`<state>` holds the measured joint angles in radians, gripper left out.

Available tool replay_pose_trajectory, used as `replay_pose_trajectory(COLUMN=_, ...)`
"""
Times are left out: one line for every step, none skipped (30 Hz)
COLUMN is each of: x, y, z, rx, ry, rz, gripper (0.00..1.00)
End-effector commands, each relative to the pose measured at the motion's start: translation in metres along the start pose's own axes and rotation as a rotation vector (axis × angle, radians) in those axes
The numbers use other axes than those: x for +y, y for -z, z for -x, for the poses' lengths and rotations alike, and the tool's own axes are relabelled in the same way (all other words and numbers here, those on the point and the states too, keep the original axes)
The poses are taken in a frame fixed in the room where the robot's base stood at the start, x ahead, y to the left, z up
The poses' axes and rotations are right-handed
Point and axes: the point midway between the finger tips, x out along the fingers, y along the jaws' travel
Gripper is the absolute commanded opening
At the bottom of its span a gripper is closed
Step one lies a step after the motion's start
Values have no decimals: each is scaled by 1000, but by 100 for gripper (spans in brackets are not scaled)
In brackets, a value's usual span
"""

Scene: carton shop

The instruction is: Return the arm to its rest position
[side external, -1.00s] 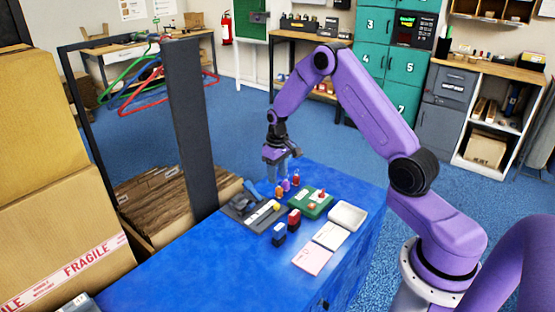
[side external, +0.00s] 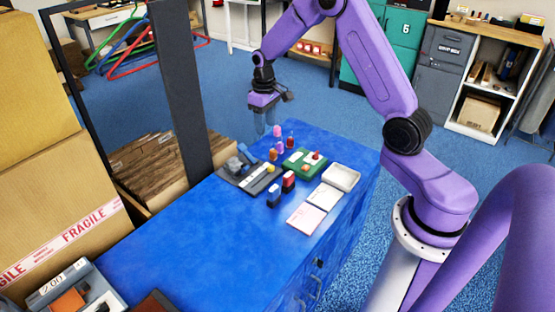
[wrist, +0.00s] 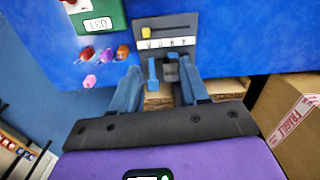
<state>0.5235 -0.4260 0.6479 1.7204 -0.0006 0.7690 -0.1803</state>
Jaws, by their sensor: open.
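My gripper (side external: 266,131) is open and empty in the side view, pointing down above the far edge of the blue table (side external: 190,235). Its two fingers show in the wrist view (wrist: 158,68) with a gap between them. A pink piece (side external: 277,131) stands near that far edge, just right of the fingers in the side view; it also shows in the wrist view (wrist: 90,81), left of the fingers. My arm is bent, with its upper part cut off by the side view's top edge.
Small red (side external: 291,140) and orange (side external: 272,155) pieces stand near the green board (side external: 297,166). A dark post (side external: 180,90) and cartons (side external: 60,190) stand left.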

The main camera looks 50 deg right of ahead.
Motion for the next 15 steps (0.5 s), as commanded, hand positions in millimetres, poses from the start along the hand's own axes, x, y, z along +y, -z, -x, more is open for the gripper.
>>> replay_pose_trajectory(x=-19, y=-4, z=10, rx=5, ry=0, rz=44, gripper=45)
replay_pose_trajectory(x=-30, y=-8, z=16, rx=6, ry=0, rz=68, gripper=45)
replay_pose_trajectory(x=-45, y=-14, z=22, rx=7, ry=0, rz=103, gripper=45)
replay_pose_trajectory(x=-55, y=-19, z=27, rx=8, ry=0, rz=128, gripper=45)
replay_pose_trajectory(x=-65, y=-25, z=32, rx=8, ry=0, rz=152, gripper=45)
replay_pose_trajectory(x=-79, y=-33, z=38, rx=8, ry=1, rz=185, gripper=45)
replay_pose_trajectory(x=-88, y=-39, z=43, rx=9, ry=1, rz=210, gripper=45)
replay_pose_trajectory(x=-97, y=-46, z=48, rx=10, ry=1, rz=234, gripper=45)
replay_pose_trajectory(x=-110, y=-55, z=53, rx=11, ry=2, rz=269, gripper=45)
replay_pose_trajectory(x=-118, y=-63, z=57, rx=12, ry=2, rz=293, gripper=45)
replay_pose_trajectory(x=-126, y=-70, z=61, rx=12, ry=2, rz=317, gripper=45)
replay_pose_trajectory(x=-136, y=-82, z=66, rx=13, ry=3, rz=350, gripper=45)
replay_pose_trajectory(x=-143, y=-90, z=70, rx=13, ry=3, rz=375, gripper=45)
replay_pose_trajectory(x=-150, y=-99, z=73, rx=14, ry=4, rz=400, gripper=45)
replay_pose_trajectory(x=-159, y=-111, z=78, rx=15, ry=4, rz=434, gripper=45)
